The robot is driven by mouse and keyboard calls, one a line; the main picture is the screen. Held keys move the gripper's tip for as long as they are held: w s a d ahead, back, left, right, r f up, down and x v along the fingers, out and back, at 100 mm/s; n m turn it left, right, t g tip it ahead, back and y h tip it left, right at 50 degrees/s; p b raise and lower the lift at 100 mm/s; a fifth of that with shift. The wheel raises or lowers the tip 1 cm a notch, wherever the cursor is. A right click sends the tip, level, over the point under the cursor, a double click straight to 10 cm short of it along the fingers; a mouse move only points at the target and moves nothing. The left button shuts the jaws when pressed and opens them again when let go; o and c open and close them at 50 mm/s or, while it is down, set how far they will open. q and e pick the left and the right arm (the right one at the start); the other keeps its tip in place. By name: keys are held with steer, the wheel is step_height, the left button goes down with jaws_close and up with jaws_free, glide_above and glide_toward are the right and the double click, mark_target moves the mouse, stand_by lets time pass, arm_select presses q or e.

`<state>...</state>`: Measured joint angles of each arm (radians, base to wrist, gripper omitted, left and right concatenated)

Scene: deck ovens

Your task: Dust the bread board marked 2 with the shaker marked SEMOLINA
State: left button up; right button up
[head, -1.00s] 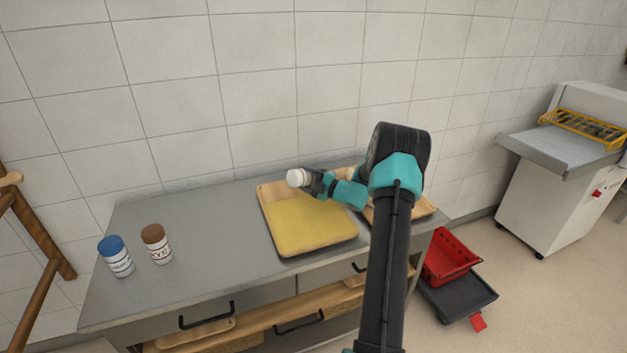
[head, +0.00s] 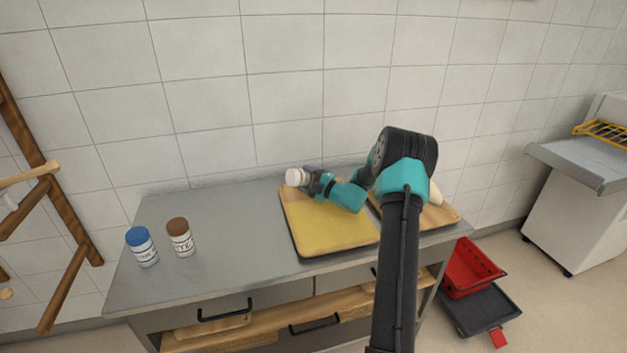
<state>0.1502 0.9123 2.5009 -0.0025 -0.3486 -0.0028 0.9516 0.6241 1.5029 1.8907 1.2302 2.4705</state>
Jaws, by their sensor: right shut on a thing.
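My right gripper (head: 314,182) is shut on a shaker with a white lid (head: 296,177). It holds the shaker tipped on its side, lid to the left, over the far part of a board covered in yellow (head: 325,228). The shaker's label is hidden. A second board (head: 450,217) lies to the right, largely behind my right arm, with something pale on it. No number can be read on either board. My left gripper is not in view.
A blue-lidded shaker (head: 141,246) and a brown-lidded shaker (head: 180,238) stand at the left of the steel counter (head: 225,270). A wooden rack (head: 35,200) is at far left. Red and dark crates (head: 470,268) sit on the floor at right. A tiled wall backs the counter.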

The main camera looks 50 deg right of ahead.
steer(key=shift+w+a, duration=2.5)
steer(key=shift+w, duration=1.85)
steer(key=shift+s+d, duration=1.2)
steer(key=shift+d, duration=0.55)
steer(key=shift+s+d, duration=1.15)
steer(key=shift+d, duration=0.6)
steer(key=shift+s+d, duration=1.2)
steer(key=shift+d, duration=0.55)
steer(key=s+d+r+n+g+h, duration=0.1)
steer(key=d+r+n+g+h, duration=0.2)
steer(key=d+n, duration=0.3)
steer(key=s+d+r+n+g+h, duration=0.2)
steer(key=d+n, duration=0.4)
steer(key=n, duration=0.5)
steer(key=shift+d+r+g+h, duration=0.25)
steer(key=shift+r+g+h, duration=0.25)
steer(key=shift+r, duration=0.45)
steer(key=shift+s, duration=0.1)
